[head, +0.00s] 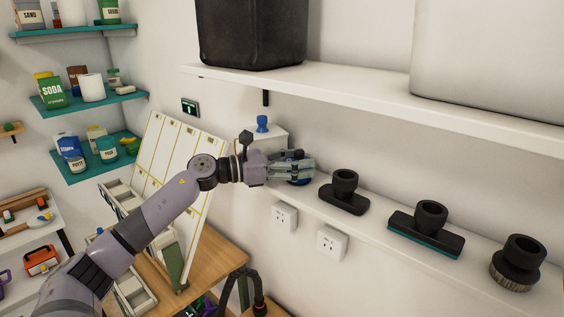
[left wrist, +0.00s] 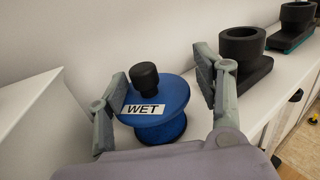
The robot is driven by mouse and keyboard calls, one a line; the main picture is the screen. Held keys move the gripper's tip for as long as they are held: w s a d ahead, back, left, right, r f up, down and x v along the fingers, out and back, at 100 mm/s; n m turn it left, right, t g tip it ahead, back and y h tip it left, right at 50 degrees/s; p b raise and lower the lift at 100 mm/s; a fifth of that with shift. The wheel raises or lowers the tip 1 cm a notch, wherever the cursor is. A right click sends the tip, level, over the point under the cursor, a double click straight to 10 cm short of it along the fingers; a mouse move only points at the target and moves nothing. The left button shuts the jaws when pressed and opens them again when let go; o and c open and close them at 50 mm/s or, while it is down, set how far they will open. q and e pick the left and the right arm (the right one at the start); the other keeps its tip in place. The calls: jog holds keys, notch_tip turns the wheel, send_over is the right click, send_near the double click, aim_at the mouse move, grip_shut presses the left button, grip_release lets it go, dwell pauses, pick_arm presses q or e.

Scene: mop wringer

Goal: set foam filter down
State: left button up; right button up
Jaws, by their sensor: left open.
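The foam filter (left wrist: 158,96) is a blue round piece with a black knob and a white "WET" label. It stands upright on the lower white wall shelf (head: 400,240). In the head view only a bit of its blue (head: 300,181) shows behind my fingers. My left gripper (head: 306,170) is open, with one finger on each side of the filter. My right gripper is not in view.
Black nozzle heads stand along the same shelf: a plain one (head: 344,192), one with a teal edge (head: 428,230), and a round brush (head: 517,263). A white box (head: 266,141) with a blue piece on top is to the left. An upper shelf (head: 370,92) hangs above.

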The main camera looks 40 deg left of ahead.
pick_arm(q)
jog(key=shift+s+a+f+b, duration=0.35)
jog(key=shift+s+a+b, duration=0.4)
jog(key=shift+b, duration=0.45)
jog(key=b+v, duration=0.5)
jog(key=v, duration=0.5)
jog(key=shift+d+r, duration=0.15)
jog(key=shift+r, duration=0.3)
jog(key=shift+s, duration=0.1)
